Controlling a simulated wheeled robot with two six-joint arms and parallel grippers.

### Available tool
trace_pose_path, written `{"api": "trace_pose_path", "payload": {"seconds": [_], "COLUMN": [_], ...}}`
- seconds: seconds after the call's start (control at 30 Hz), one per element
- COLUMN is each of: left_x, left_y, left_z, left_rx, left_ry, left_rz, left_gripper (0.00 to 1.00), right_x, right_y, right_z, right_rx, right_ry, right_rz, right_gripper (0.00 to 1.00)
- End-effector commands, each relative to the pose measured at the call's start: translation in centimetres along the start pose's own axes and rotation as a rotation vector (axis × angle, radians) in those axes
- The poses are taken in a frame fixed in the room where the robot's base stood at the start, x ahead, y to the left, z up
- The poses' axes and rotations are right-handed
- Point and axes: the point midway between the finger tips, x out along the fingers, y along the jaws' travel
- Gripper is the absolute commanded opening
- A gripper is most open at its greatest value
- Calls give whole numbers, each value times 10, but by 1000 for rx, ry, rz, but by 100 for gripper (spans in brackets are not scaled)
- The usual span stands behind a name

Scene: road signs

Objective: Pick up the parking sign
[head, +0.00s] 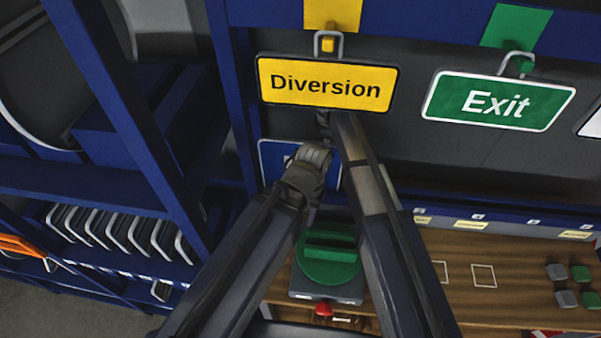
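A blue sign with a white border (270,153) shows in the head view below the yellow Diversion sign (328,83). My arms cover most of its face, so I cannot read whether it is the parking sign. My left arm's wrist end (312,156) is in front of the blue sign. My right arm's end (345,124) reaches up to the lower edge of the Diversion sign. The fingers of both grippers are too dark and hidden to tell open from shut, or whether they touch a sign.
A green Exit sign (498,101) hangs at the right. A blue shelf rack (130,110) stands at the left, with several white-edged plates (125,232). Below, a wooden worktop (515,262) bears a green round device (328,262) and small grey and green blocks (568,285).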

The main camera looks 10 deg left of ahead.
Motion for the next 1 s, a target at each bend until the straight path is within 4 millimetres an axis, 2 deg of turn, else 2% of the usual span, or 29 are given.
{"api": "trace_pose_path", "payload": {"seconds": [0.23, 0.6, 0.9, 1.0], "left_x": [9, 51, 50, 50], "left_y": [1, 4, 4, 4], "left_z": [-1, -4, -4, -4], "left_rx": [4, 11, 11, 11], "left_ry": [0, 2, 2, 2], "left_rz": [-1, -1, -1, -1], "left_gripper": [50, 50, 50, 50], "right_x": [9, 51, 51, 51], "right_y": [2, 6, 6, 6], "right_z": [0, 0, 0, 0], "right_rx": [0, 0, 0, 0], "right_ry": [0, 0, 0, 0], "right_rz": [0, 0, 0, 0], "right_gripper": [55, 55, 55, 44]}}
